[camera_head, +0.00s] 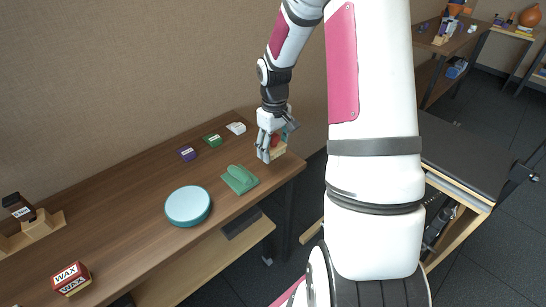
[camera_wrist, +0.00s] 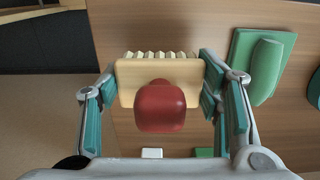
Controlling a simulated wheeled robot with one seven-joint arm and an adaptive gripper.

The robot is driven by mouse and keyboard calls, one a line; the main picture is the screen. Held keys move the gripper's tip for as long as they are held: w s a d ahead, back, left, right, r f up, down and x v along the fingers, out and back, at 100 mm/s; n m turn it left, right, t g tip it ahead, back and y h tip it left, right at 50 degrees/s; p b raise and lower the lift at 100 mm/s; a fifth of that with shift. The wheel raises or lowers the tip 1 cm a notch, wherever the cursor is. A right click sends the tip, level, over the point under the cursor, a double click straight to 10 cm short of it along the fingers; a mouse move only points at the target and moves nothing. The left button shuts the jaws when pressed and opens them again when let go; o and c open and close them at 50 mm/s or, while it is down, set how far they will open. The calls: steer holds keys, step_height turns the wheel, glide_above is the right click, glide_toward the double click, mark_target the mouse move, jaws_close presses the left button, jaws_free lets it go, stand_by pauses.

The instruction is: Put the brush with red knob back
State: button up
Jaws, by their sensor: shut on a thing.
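The brush is a cream block with a red knob (camera_wrist: 160,106) and a row of pale bristles (camera_wrist: 160,55) along its far side in the wrist view. My gripper (camera_wrist: 160,78) is shut on the cream block (camera_wrist: 126,72), with one teal-padded finger at each end. In the head view my gripper (camera_head: 269,146) is at the right end of the wooden table, with the brush (camera_head: 278,152) partly hidden by the fingers. I cannot tell whether the brush touches the tabletop.
A green block on a green base (camera_head: 240,180) lies near the brush, and a round teal disc (camera_head: 188,206) lies left of it. Small purple (camera_head: 187,154), green (camera_head: 212,141) and white (camera_head: 236,128) labelled pieces line the back. A wax box (camera_head: 71,279) stands front left.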

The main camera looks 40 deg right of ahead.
mark_target(273, 163)
steer(key=shift+w+a+f+b, duration=0.1)
steer(key=shift+f+b, duration=0.4)
steer(key=shift+f, duration=1.3)
steer(key=shift+r, duration=0.1)
steer(key=o, duration=1.2)
steer(key=shift+f, duration=0.2)
steer(key=shift+r, duration=0.1)
